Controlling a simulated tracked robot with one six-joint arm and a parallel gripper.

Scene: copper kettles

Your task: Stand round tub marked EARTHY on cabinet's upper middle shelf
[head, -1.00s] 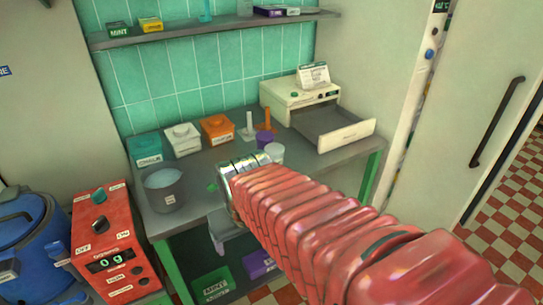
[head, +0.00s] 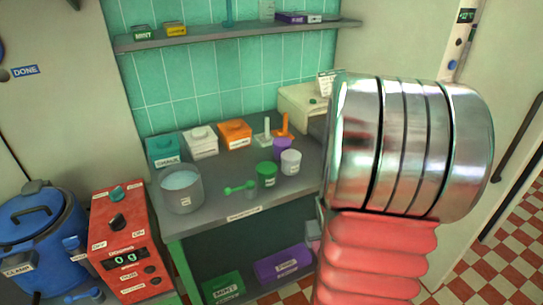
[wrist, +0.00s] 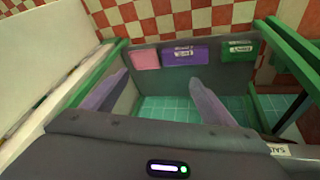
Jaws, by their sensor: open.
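Several small round tubs stand on the grey bench (head: 240,212) in the head view: a green one (head: 266,175), a purple one (head: 282,150) and a white one (head: 290,162). Their labels are too small to read, so I cannot tell whether one is marked EARTHY. My gripper (wrist: 160,80) shows in the wrist view with its two grey-purple fingers apart and nothing between them. My gripper is not visible in the head view, where my arm fills the right middle. The cabinet's upper middle shelf cannot be made out.
A grey pot (head: 181,190), a green scoop (head: 240,188) and teal, white and orange boxes (head: 235,134) stand on the bench. A wall shelf (head: 230,37) hangs above. Boxes lie below, including a purple one (head: 284,265). A red dosing machine (head: 124,245) stands left.

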